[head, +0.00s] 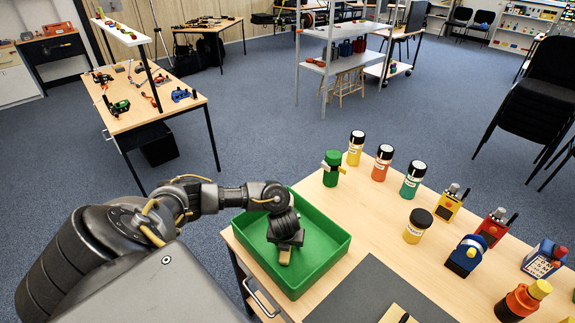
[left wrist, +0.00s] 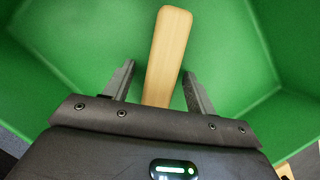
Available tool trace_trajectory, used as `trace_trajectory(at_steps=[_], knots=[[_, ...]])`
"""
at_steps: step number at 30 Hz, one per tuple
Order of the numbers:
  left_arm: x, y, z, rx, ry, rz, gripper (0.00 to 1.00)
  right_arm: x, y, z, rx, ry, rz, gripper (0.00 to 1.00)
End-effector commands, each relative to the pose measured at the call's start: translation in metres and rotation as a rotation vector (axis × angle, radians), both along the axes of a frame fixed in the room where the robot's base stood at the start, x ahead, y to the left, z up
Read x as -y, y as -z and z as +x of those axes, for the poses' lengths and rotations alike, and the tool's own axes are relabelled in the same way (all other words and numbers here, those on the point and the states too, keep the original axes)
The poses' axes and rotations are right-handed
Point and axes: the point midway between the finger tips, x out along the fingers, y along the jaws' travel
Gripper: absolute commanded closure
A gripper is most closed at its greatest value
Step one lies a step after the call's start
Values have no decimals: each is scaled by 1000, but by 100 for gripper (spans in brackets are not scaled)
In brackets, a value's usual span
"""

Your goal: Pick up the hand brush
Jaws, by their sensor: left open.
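The hand brush shows only as a pale wooden handle (left wrist: 170,45) in the left wrist view; its bristles are hidden. In the head view, a short bit of pale wood (head: 284,257) shows just below my left gripper (head: 287,241). The gripper is inside the green tray (head: 328,267), pointing down. In the left wrist view, my left gripper (left wrist: 158,75) is open, with one finger on each side of the handle. A gap shows between each finger and the wood. My right gripper is in neither view.
The tray's green walls stand close around my left gripper. A dark grey mat (head: 365,298) lies right of the tray on the wooden table. Several jars, such as the yellow one (head: 355,150), and small devices, such as the blue one (head: 465,257), stand farther right.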

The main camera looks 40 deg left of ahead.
Motion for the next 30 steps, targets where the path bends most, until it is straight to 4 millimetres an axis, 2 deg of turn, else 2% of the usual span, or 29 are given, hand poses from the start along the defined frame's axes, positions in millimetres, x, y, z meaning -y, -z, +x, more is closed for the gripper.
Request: trace_trajectory(at_steps=[2, 14, 23, 26, 30], knots=[[0, 0, 0, 0, 0, 0, 45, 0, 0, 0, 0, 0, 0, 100], [0, -1, 0, 0, 0, 0, 97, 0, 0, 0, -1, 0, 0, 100], [0, -4, 0, 1, 0, 0, 97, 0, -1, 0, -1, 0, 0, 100], [1, -12, 1, 2, 2, -2, 97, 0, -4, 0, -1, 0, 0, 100], [1, -33, 1, 4, 2, -1, 97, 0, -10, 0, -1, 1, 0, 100]])
